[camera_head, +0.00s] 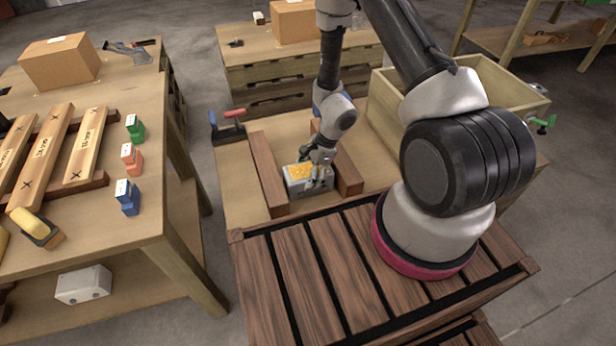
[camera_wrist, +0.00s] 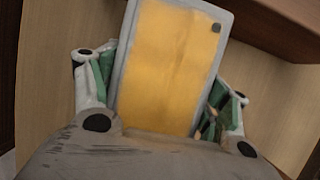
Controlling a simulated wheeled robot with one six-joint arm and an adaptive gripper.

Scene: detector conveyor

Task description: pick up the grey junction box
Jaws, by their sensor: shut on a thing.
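The grey junction box (camera_head: 296,187) has a yellow-orange top and sits between two dark wooden rails on the workbench. In the wrist view the box (camera_wrist: 172,62) fills the middle, with its grey rim around the yellow face and a small dark spot near one corner. My gripper (camera_head: 318,170) comes down on the box from above. Its green-padded fingers (camera_wrist: 163,90) are closed against both sides of the box. I cannot tell whether the box rests on the bench or is slightly raised.
Wooden rails stand left (camera_head: 268,172) and right (camera_head: 347,176) of the box. The left table (camera_head: 150,200) holds planks, coloured blocks and a carton.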

